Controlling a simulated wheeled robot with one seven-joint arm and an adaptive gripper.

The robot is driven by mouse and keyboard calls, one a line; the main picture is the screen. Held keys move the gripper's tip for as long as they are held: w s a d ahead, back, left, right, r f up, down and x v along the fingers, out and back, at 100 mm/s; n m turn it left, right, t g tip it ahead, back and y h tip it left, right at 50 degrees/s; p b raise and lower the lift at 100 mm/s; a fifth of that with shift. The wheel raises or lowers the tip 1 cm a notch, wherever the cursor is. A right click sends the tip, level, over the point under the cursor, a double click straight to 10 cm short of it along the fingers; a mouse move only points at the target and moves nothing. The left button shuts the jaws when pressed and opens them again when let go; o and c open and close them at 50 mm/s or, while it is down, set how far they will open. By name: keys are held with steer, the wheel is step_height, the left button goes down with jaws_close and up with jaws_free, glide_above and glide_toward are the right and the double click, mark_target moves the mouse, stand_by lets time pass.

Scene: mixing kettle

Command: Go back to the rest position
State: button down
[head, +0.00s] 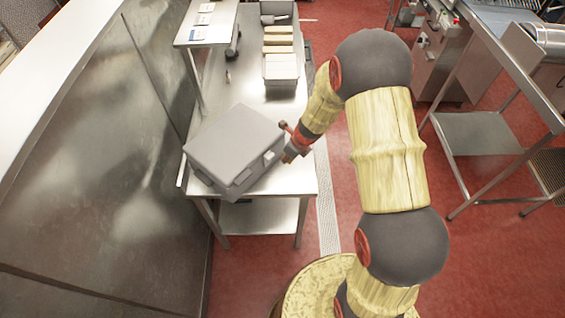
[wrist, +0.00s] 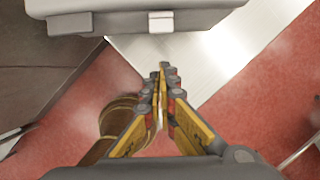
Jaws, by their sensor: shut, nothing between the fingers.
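My gripper (wrist: 162,72) is shut and empty in the wrist view, with its fingertips together. It points toward the front edge of a steel table and a grey lidded case. In the head view my gripper (head: 287,156) is at the right side of the grey case (head: 232,145), close to its latch side. I cannot tell whether it touches the case. In the wrist view the case (wrist: 120,22) lies just ahead of the fingertips, with two latches on its near side.
A dark metal wall panel (head: 100,150) stands at left. Another steel table (head: 480,132) stands at right. Red floor (head: 475,255) is open between them.

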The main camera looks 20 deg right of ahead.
steer(key=a+v, duration=0.1)
steer(key=v, duration=0.5)
steer(key=shift+w+d+r+p, duration=0.2)
steer(key=shift+d+r+p, duration=0.05)
steer(key=shift+d+p, duration=0.2)
steer(key=shift+s, duration=0.1)
